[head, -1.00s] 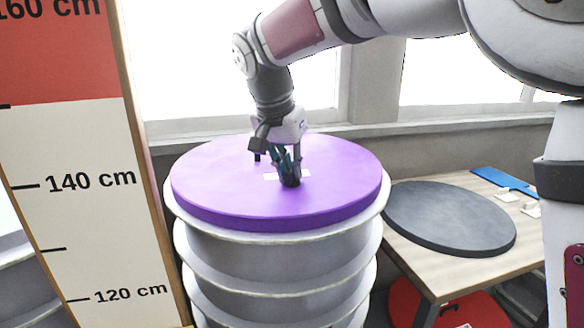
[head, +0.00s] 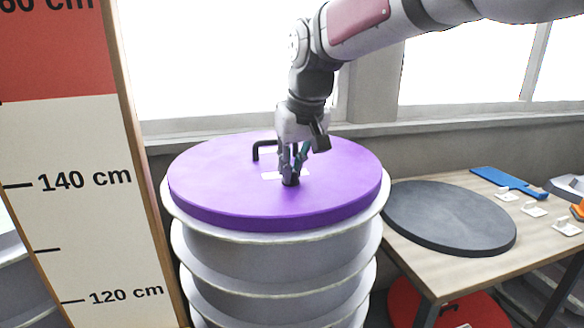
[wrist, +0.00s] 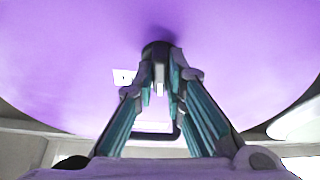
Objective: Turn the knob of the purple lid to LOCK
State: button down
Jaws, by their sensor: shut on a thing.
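The purple lid (head: 340,190) lies flat on top of a tall white ribbed mould stack. A small dark knob (head: 291,181) stands near the middle of the lid, and it also shows in the wrist view (wrist: 157,50). My gripper (head: 291,172) points down from above, its fingers shut on the knob. In the wrist view the fingers (wrist: 160,82) close around it and hide part of it. A white label (wrist: 124,76) lies beside the knob, its writing too small to read. A black handle (head: 263,146) rises from the lid behind my gripper.
The white ribbed mould (head: 280,265) stands under the lid. To its right a wooden table (head: 400,250) bears a dark round lid (head: 450,217), a blue tool (head: 505,180) and small white pieces. A height board (head: 70,220) stands close on the left.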

jog(key=n+y, duration=0.1)
jog(key=n, duration=0.2)
jog(key=shift+w+d+n+g+b, duration=0.1)
jog(key=shift+w+n+g+b, duration=0.05)
jog(key=shift+n+g+b, duration=0.2)
jog(key=shift+n+g+y, duration=0.55)
jog(key=shift+n+y, duration=0.05)
jog(key=shift+n, duration=1.05)
jog(key=c, duration=1.6)
grip_release()
jog(key=shift+c, duration=0.2)
jog(key=v, duration=1.2)
